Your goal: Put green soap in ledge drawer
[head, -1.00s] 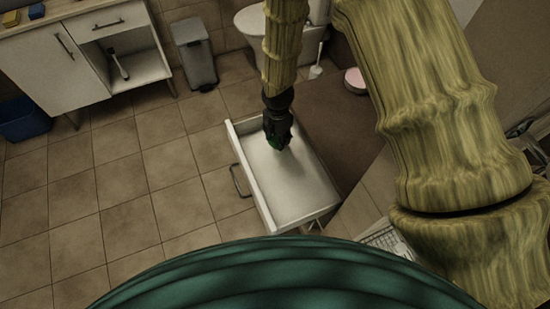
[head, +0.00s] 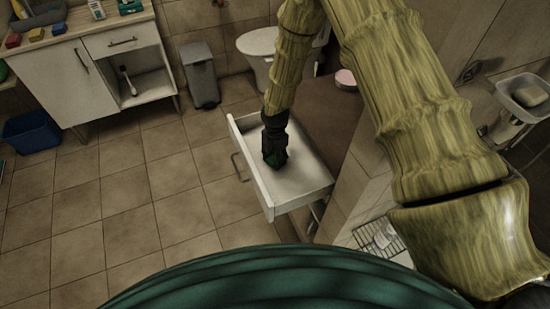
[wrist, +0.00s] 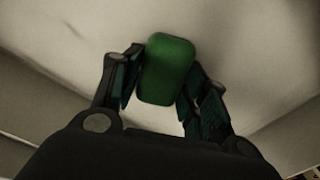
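The green soap (wrist: 168,70) is between the two fingers of my gripper (wrist: 166,82) in the wrist view, with a finger against each side. In the head view only a bit of dark green shows at the tip of my gripper (head: 273,161). The ledge drawer (head: 252,172) is a white, open-topped drawer, pulled out, with a handle on its front. My gripper points down inside its outline, over the bare white floor. I cannot tell whether the soap touches the floor of the drawer.
A white cabinet (head: 68,88) with colored blocks on top stands at the far left. A blue bin (head: 31,133), a grey trash can (head: 200,75) and a toilet (head: 257,43) stand around. A soap dish (head: 525,96) is on the right wall. The tiled floor at left is clear.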

